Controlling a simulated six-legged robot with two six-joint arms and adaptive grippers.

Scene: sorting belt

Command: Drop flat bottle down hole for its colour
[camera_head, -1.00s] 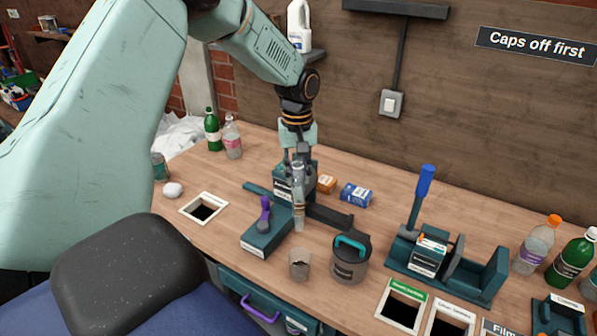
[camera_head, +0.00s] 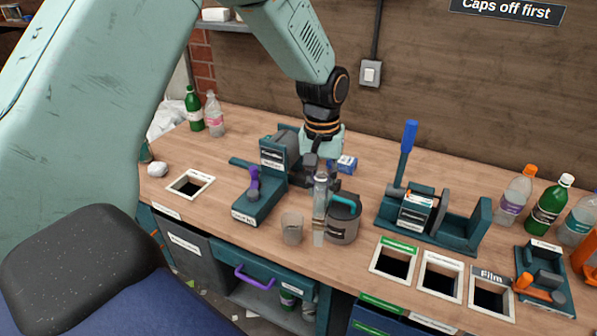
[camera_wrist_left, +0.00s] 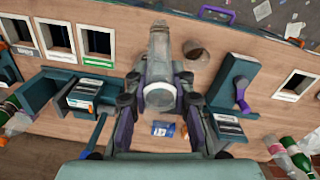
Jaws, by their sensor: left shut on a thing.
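My left gripper (camera_head: 321,176) is shut on a clear, greyish flat bottle (camera_head: 320,212). In the left wrist view the bottle (camera_wrist_left: 159,62) lies between the fingers (camera_wrist_left: 160,97), with a pale round end towards the camera. The green-labelled hole (camera_head: 376,270), the white-labelled hole (camera_head: 423,283) and the hole labelled Film (camera_head: 472,297) are in the bench to the right. Another hole (camera_head: 207,180) is at the left. My right gripper is not in view.
The dark pot with a teal handle (camera_head: 344,228) and a small cup (camera_head: 292,229) stand close to the held bottle. A teal lever device (camera_head: 440,230) is behind the labelled holes. Several bottles (camera_head: 549,208) stand at the right. A teal fixture (camera_head: 258,207) is left.

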